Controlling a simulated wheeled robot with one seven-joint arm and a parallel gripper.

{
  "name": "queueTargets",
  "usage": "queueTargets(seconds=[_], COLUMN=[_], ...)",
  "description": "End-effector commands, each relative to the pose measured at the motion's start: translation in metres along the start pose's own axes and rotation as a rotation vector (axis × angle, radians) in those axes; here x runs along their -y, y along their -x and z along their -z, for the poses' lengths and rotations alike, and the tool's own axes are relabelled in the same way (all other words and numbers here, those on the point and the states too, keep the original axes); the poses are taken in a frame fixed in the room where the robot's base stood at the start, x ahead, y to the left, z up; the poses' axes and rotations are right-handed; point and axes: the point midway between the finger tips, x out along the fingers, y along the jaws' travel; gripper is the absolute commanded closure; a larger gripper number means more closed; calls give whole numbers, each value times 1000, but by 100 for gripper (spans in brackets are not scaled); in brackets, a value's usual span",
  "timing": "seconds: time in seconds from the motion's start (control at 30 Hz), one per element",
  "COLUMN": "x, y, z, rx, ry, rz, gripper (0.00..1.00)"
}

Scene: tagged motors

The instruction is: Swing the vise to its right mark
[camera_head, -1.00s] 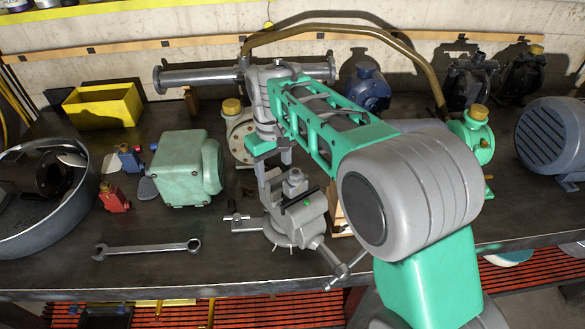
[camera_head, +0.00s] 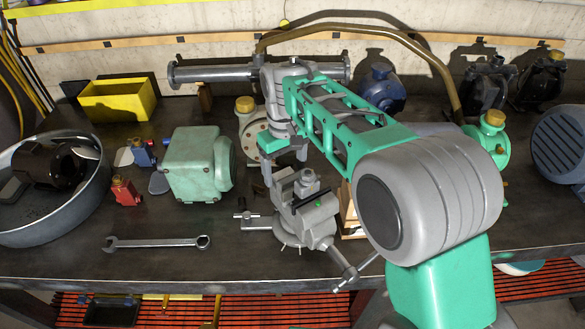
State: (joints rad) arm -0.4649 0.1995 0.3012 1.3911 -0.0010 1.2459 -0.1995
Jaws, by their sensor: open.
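The grey bench vise (camera_head: 308,222) stands near the front edge of the bench, with a green dot on its top. Its screw and handle point toward the lower right, past the bench edge. A bar with a crosswise end (camera_head: 250,220) sticks out at its left. My gripper (camera_head: 281,171) points down just behind the vise's upper part. Its fingers are apart, with nothing seen between them. I cannot tell whether a finger touches the vise. My arm hides part of the space right of the vise, and the right mark cannot be made out.
A green motor (camera_head: 192,165) and a wrench (camera_head: 155,243) lie to the left. A round metal tray (camera_head: 95,208) holds a dark motor at far left. A yellow bin (camera_head: 118,100), a steel pipe (camera_head: 215,73) and a blue motor (camera_head: 380,88) stand behind. Bare bench shows around the wrench.

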Motion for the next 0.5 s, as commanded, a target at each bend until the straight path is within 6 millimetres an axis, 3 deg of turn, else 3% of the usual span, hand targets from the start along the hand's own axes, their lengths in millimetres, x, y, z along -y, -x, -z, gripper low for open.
queueTargets(seconds=[0.17, 0.5], x=[0, -2], y=[8, 69], z=[1, 2], rx=[-1, -1], ry=[0, 0], rz=[0, 0], gripper=[24, 24])
